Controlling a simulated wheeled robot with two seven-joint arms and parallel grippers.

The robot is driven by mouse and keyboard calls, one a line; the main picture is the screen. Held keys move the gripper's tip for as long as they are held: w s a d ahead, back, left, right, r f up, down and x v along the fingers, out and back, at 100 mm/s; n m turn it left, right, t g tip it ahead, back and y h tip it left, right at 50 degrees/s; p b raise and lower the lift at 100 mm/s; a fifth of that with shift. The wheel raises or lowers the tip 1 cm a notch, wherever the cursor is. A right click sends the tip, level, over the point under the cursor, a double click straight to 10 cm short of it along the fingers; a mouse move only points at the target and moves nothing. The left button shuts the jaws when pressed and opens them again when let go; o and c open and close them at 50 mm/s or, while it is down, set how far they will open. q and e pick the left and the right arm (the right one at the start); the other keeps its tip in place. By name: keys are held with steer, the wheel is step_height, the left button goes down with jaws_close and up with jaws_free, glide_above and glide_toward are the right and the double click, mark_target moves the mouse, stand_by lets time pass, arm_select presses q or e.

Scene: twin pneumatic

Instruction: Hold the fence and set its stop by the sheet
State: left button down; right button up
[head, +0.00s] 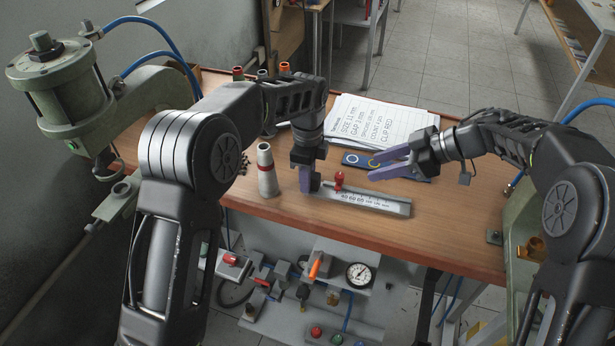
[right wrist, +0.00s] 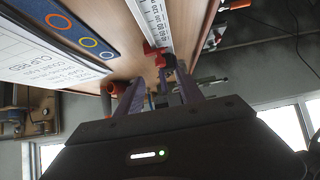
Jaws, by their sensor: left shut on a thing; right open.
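The fence (head: 378,203) is a pale metal bar with a printed scale, lying near the table's front edge. Its stop (head: 339,181) is red and sits near the fence's left end. It also shows in the right wrist view (right wrist: 154,56). My left gripper (head: 309,186) is shut on the left end of the fence. My right gripper (head: 371,167) is open and empty, above and behind the fence, its fingers pointing left toward the stop but apart from it.
A blue card with coloured rings (head: 352,159) lies between sheet and fence. A grey cone-shaped part (head: 267,172) stands left of my left gripper. A green press (head: 62,90) stands at the left. A gauge (head: 359,274) and fittings sit below the front edge.

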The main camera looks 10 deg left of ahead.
steer(key=w+a+r+m+t+y, duration=0.25)
steer(key=w+a+r+t, duration=0.25)
steer(key=w+a+r, duration=0.4)
steer(key=w+d+r+m+t+h, duration=0.55)
steer(key=w+r+t, duration=0.25)
steer(key=w, duration=0.2)
step_height(320, 180, down, 6)
steer(key=s+d+f+m+g+h, duration=0.1)
steer(key=s+d+g+h, duration=0.1)
steer(key=d+g+h, duration=0.15)
steer(key=s+a+f+n+g, duration=0.2)
steer(key=s+f+n+g, duration=0.1)
steer(key=s, duration=0.5)
steer(key=s+a+f+n+g, duration=0.3)
steer(key=s+g, duration=0.3)
steer(key=s, duration=0.2)
steer(key=shift+s+n+y, duration=0.3)
steer(key=shift+n+y, duration=0.05)
steer(key=shift+n, duration=0.05)
steer(key=shift+f+g, duration=0.1)
steer(key=shift+g, duration=0.15)
